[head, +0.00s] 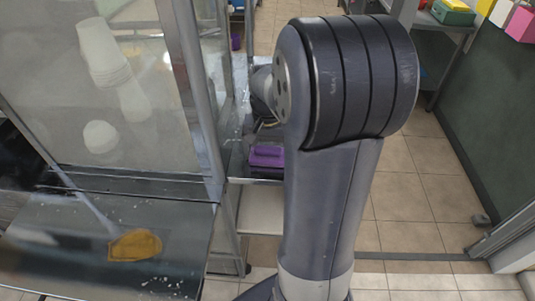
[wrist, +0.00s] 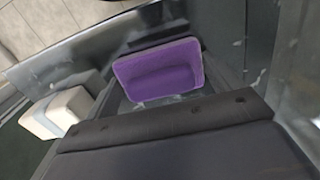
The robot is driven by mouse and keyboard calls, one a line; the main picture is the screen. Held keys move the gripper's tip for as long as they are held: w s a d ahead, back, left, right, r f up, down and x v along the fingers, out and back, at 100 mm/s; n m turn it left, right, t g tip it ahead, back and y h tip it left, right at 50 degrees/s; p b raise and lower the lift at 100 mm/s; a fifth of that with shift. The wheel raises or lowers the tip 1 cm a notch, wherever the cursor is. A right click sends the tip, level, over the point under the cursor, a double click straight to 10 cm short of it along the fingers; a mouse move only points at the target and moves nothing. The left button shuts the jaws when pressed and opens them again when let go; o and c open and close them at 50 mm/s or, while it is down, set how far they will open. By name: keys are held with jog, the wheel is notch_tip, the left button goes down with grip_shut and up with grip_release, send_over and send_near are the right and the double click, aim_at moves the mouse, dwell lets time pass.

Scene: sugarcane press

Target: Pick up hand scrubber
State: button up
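The hand scrubber (head: 266,156) is a purple block with a raised handle. In the head view it lies on a grey metal surface just left of my arm. In the wrist view the purple scrubber (wrist: 160,71) is in the upper middle, its handle a darker oval within a lighter rim. A dark wide part of my gripper (wrist: 175,122) fills the bottom of the wrist view, apart from the scrubber in the picture. In the head view my arm hides the gripper.
A glass-walled cabinet (head: 150,110) with white cups inside stands left of the scrubber, with a metal post between. An orange cloth-like thing (head: 135,245) lies on the dark counter (head: 60,262) at the lower left. Tiled floor (head: 405,185) is clear at the right.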

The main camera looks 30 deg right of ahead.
aim_at(268, 148)
jog(key=c, duration=0.5)
jog(key=shift+o, duration=0.2)
notch_tip(268, 148, up, 10)
